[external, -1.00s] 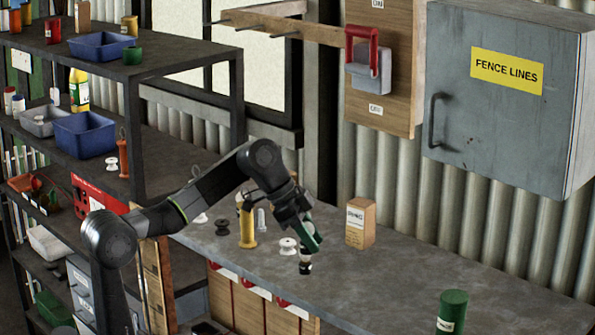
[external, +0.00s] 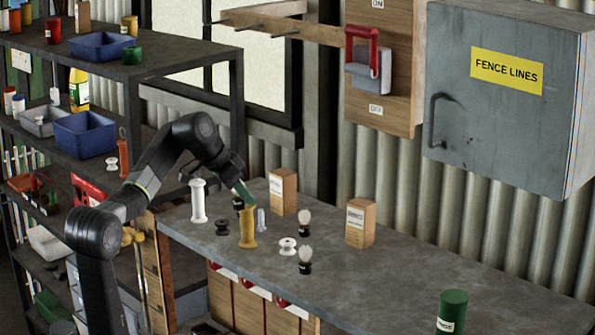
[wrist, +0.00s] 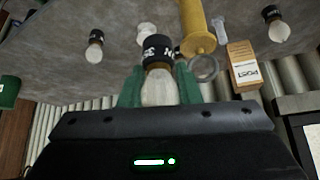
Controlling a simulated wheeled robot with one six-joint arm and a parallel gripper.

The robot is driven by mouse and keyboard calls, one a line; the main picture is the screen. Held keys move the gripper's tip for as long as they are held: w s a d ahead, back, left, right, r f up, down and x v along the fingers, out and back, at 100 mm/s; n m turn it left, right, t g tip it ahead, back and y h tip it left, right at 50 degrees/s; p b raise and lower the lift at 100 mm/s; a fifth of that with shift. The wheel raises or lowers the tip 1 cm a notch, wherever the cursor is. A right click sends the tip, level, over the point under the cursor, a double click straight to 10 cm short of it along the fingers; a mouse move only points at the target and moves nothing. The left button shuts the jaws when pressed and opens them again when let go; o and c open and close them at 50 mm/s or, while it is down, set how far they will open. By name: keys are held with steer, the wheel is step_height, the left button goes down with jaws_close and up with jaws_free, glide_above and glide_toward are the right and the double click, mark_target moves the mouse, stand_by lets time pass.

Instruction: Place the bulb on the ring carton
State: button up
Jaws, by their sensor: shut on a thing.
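My gripper (external: 243,194) is over the left part of the bench. In the wrist view its green fingers (wrist: 160,88) are shut on a bulb (wrist: 157,82) with pale glass and a black, white-marked base. In the external view this bulb is mostly hidden; a dark part shows under the fingers. I cannot tell whether its base touches the bench. Two similar bulbs stand upright, one farther back (external: 304,222) and one nearer (external: 305,256). The ring carton (external: 360,224), a tan box with a white label, stands right of them, its top bare.
Another tan carton (external: 283,192) stands behind my gripper. A yellow spool-like piece (external: 247,230), a clear piece (external: 261,220), a tall white insulator (external: 198,203) and a small white insulator (external: 288,246) stand close by. A green can (external: 452,311) stands front right. The bench right of the ring carton is clear.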

steer(key=w+a+f+n+t+y+b, duration=0.15)
steer(key=w+a+f+n, duration=0.35)
steer(key=a, duration=0.6)
steer(key=w+a+f+n+t+y+b, duration=0.1)
steer(key=w+a+f+n+y+b, duration=0.15)
steer(key=a+f, duration=0.65)
steer(key=w+a+f+n+t+y+b, duration=0.1)
steer(key=w+a+f+n+b, duration=0.3)
steer(key=a, duration=0.8)
steer(key=w+d+f+n+y+p, duration=0.1)
steer(key=w+d+f+n+p, duration=0.15)
steer(key=f+p, duration=0.65)
step_height(320, 180, up, 29)
steer(key=m+b, duration=0.1)
steer(key=b, duration=0.1)
steer(key=m+g+h+p, duration=0.3)
steer(key=m+h+p, duration=0.4)
steer(key=m, duration=0.5)
glide_above(340, 254)
steer(key=s+a+p, duration=0.1)
steer(key=s+a, duration=0.1)
step_height(340, 254, down, 4)
steer(key=y, duration=0.1)
steer(key=f, duration=0.7)
steer(key=f+p, duration=0.1)
steer(key=f, duration=0.3)
steer(key=shift+w+a, duration=0.2)
steer(key=shift+w, duration=0.05)
